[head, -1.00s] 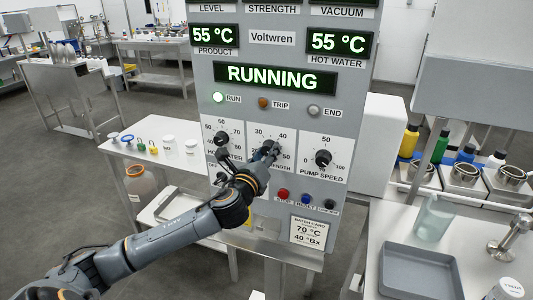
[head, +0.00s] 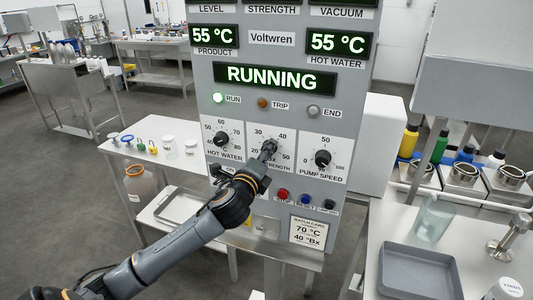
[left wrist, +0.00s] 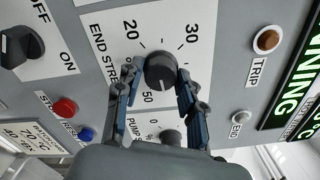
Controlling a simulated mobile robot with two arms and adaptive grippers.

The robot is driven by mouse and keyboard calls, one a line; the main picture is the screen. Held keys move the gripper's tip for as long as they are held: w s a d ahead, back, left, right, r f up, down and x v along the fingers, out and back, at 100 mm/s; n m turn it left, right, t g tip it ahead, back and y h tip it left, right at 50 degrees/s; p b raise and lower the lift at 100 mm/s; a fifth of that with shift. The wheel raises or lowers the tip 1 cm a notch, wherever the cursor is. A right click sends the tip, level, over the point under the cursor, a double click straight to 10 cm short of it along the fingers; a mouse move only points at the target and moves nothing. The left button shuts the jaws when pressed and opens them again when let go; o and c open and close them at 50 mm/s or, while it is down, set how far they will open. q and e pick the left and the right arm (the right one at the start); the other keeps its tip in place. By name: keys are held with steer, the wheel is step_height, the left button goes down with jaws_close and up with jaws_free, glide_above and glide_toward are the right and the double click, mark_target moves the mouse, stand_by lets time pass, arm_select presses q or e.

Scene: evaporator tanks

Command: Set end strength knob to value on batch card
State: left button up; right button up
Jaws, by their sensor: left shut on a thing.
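The end strength knob (left wrist: 160,72) is a round black knob on the grey control panel. My left gripper (left wrist: 157,82) is shut on it, with one finger on each side, in the left wrist view. In the head view my left gripper (head: 268,150) reaches the panel from below left and mostly covers the knob. The numbers 20, 30 and 50 show around the knob in the left wrist view, but I cannot read its pointer surely. The batch card (head: 307,231), low on the panel, reads 70 °C and 40 °Bx. My right gripper is not in view.
The hot water knob (head: 220,139) is left of my gripper and the pump speed knob (head: 322,158) is right of it. Red (head: 283,195) and blue (head: 305,200) buttons sit below. The display (head: 275,79) reads RUNNING. A grey tray (head: 420,272) lies on the right bench.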

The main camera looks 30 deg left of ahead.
arm_select(q)
steer(key=shift+n+p, duration=0.5)
steer(key=shift+n, duration=3.8)
steer(key=o, duration=1.2)
steer(key=v, duration=1.2)
steer(key=shift+r, duration=0.1)
